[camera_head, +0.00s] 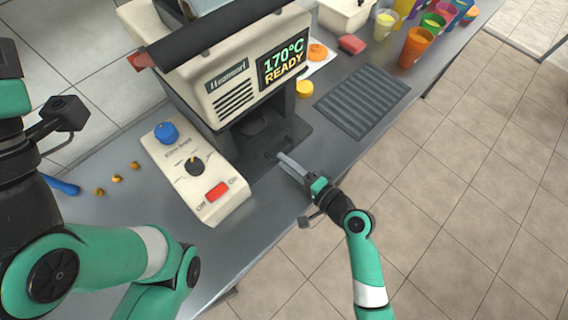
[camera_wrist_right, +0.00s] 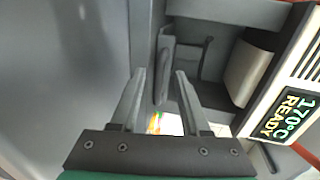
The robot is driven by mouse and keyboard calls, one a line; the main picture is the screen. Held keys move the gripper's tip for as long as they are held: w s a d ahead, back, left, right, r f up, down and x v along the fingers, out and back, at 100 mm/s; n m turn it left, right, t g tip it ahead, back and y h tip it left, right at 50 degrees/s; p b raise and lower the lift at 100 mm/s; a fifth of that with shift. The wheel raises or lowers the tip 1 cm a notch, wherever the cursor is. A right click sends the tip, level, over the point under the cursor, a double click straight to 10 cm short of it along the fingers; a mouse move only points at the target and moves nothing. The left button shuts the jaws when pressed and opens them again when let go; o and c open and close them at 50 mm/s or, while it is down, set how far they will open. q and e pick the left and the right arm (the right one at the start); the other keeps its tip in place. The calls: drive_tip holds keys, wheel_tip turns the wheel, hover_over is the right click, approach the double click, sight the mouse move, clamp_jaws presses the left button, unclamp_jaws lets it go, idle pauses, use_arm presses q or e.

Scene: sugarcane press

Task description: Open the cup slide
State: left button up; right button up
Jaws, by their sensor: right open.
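The cup slide (camera_head: 262,165) is a dark, low part at the foot of the cream press, with a small dark handle at its front. My right gripper (camera_head: 282,156) is at this front edge, its fingers pointing at the handle. In the right wrist view my right gripper (camera_wrist_right: 158,85) is open, and a dark upright handle bar (camera_wrist_right: 164,70) shows in line with the gap between the fingers. I cannot tell whether they touch it. My left gripper's dark body (camera_head: 9,58) is at the left edge; its fingers are out of frame.
The press display (camera_head: 283,63) reads 170°C READY. A control box (camera_head: 195,172) with a blue knob and red switch stands left of the slide. A ribbed dark mat (camera_head: 362,101) lies to the right, with coloured cups (camera_head: 416,47) behind it. Bare counter lies in front.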

drive_tip(key=shift+w+a+f, duration=0.15)
drive_tip(key=shift+w+a, duration=0.35)
drive_tip(key=shift+c, duration=0.3)
clamp_jaws()
idle(0.8)
